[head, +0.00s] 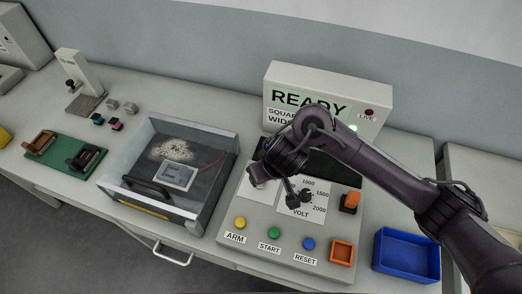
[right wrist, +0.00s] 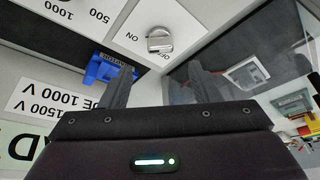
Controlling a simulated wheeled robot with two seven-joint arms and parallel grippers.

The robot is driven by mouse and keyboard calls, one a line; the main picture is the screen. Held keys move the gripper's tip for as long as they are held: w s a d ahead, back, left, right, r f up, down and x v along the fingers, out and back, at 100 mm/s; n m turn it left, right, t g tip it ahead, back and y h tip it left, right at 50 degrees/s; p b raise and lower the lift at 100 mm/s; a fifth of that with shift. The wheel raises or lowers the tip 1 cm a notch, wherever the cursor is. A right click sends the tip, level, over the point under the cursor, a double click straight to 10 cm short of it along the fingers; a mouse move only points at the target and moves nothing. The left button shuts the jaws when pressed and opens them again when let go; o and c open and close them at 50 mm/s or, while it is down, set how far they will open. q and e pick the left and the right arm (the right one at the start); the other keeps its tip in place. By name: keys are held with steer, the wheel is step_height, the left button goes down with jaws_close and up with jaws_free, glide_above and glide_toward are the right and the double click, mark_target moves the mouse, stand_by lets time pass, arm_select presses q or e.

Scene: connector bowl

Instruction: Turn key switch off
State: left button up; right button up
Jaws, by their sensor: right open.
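The key switch (right wrist: 160,40) is a round silver part on a white plate, with ON and OFF labels beside it in the right wrist view. My right gripper (right wrist: 159,78) is open and empty, its two fingers apart and pointing toward the switch plate. The switch lies beyond the fingertips, roughly between their lines, with no contact visible. I cannot tell which label the key points to. My left gripper is not in view.
The panel carries a VOLT dial (head: 306,196), an orange rocker (head: 349,202) and yellow, green and blue buttons. A READY sign (head: 300,85) stands behind with a green light. A clear-walled box (head: 210,185) is left; a blue tray (head: 405,256) is right.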

steer(key=b, duration=0.2)
glide_above(262, 187)
step_height(262, 187, down, 5)
steer(key=shift+x, duration=0.75)
steer(key=shift+w, duration=0.2)
steer(key=c, duration=1)
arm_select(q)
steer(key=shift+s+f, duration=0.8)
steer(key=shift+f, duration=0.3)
